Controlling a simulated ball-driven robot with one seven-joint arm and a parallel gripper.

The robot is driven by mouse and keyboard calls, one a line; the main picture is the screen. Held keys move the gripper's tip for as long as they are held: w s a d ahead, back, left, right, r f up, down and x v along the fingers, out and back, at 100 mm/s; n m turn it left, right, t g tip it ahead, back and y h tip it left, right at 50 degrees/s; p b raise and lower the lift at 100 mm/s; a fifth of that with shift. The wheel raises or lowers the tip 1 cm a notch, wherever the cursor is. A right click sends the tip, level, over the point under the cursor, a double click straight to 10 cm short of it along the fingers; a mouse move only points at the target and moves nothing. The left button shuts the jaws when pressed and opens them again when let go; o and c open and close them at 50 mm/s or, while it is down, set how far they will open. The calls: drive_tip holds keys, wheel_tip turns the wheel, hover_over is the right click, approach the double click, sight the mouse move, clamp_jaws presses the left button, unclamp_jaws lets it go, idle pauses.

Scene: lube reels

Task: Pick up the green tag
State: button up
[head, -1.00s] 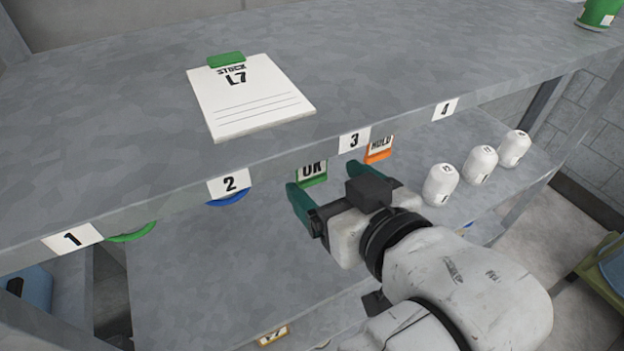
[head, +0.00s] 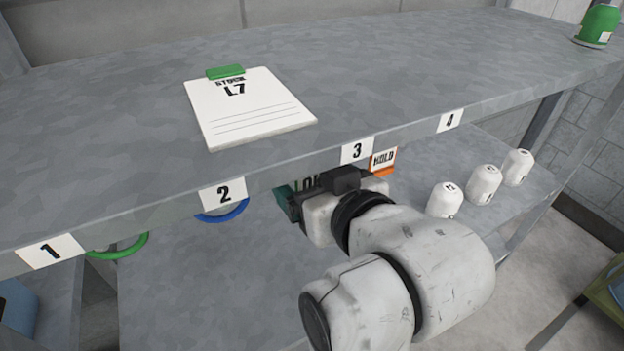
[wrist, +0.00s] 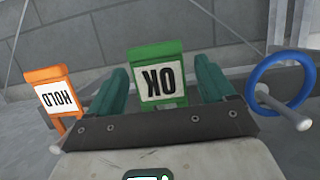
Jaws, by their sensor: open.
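In the head view my gripper (head: 302,195) is at the front edge of the upper shelf, below label 3, and hides most of the tag.
An orange HOLD tag (wrist: 57,95) hangs close beside one finger. A blue ring (wrist: 279,84) hangs on a peg on the other side. A green ring (head: 118,246) hangs further left. White bottles (head: 484,184) stand on the lower shelf. A clipboard (head: 250,112) lies on the upper shelf (head: 420,75).

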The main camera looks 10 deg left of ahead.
drive_tip(key=c, duration=1)
drive_tip(key=shift+r+p, duration=0.2)
drive_tip(key=shift+p, duration=0.1)
drive_tip(key=shift+c, duration=0.2)
